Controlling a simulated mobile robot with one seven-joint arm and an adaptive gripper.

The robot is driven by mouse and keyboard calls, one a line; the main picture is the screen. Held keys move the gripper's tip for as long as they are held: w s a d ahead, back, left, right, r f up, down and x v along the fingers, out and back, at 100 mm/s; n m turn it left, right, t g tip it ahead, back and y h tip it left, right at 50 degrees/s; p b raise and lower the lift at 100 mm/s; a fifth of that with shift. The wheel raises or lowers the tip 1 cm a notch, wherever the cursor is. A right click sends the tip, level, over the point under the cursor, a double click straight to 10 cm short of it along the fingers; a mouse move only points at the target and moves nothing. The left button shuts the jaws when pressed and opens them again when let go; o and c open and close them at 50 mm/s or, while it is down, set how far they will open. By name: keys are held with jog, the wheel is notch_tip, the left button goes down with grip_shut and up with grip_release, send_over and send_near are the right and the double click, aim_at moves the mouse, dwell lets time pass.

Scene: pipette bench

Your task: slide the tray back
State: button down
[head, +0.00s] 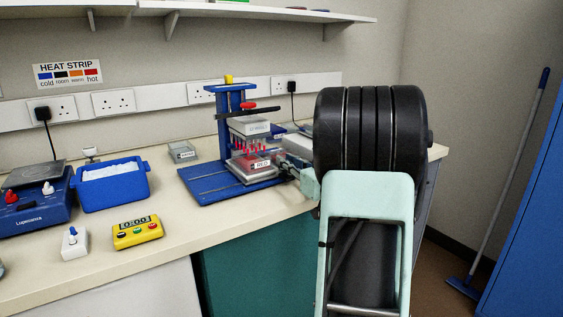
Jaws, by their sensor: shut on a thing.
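A blue pipetting stand (222,105) with a blue base plate (207,180) stands on the bench at the middle. A white head block marked 12-WELL (250,126) hangs on it, with several red tips (247,147) pointing down. Below the tips sits a pale tray (243,172) with a label reading RED (262,164), on the base plate. My gripper (285,170) reaches in from the right and is shut on the tray at its right side. My forearm hides part of the fingers and the bench behind.
A small grey box (182,152) stands left of the stand. Farther left are a blue ice tub (112,188), a yellow timer (137,232), a white switch box (74,243) and a blue device (35,208). A shelf (250,14) overhangs the back.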

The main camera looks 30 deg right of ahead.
jog(key=shift+d+r, duration=0.15)
jog(key=shift+d, duration=0.1)
jog(key=c, duration=1.8)
grip_release()
jog(key=shift+c, duration=0.2)
jog(key=shift+s, duration=0.15)
jog(key=s, duration=1.1)
jog(key=shift+s+d, duration=0.2)
jog(key=shift+s, duration=0.2)
